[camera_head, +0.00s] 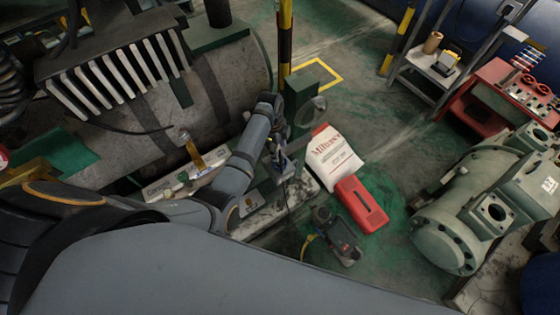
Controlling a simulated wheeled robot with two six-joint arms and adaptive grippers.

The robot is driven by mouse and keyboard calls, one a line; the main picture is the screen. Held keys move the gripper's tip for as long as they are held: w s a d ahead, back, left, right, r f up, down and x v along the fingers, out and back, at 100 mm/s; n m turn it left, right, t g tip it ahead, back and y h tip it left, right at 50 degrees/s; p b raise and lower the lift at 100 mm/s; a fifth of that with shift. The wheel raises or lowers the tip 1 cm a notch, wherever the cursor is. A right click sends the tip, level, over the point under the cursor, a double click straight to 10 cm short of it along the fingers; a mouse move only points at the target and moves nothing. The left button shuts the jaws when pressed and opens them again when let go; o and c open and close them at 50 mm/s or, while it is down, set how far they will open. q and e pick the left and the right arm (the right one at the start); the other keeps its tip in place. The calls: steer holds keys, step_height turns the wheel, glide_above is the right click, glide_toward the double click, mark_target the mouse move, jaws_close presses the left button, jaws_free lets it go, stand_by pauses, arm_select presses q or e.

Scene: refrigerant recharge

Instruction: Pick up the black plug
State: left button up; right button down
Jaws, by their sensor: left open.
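My left arm comes in from the lower left, reaches up the middle and bends down at its wrist. My left gripper (281,165) is open, pointing down above a narrow pale ledge beside the large grey tank. It is small and dark in the view, so its fingertips are hard to make out. I cannot make out the black plug for certain; it may be hidden by or blend with the gripper. My right gripper is not in view.
A white sack (333,160), a red case (361,204) and a dark handheld device (339,236) with a yellow cable lie right of the gripper. A green compressor (465,215) stands at the right. A yellow-black post (285,40) rises behind the arm.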

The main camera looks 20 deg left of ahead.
mark_target(280, 157)
arm_select(q)
steer(key=shift+s+f, duration=0.15)
steer(key=shift+f, duration=0.05)
steer(key=f, duration=0.4)
steer(key=shift+s+d+f, duration=0.3)
steer(key=shift+d+f, duration=0.05)
steer(key=shift+c, duration=0.4)
jaws_close()
steer(key=shift+r, duration=0.1)
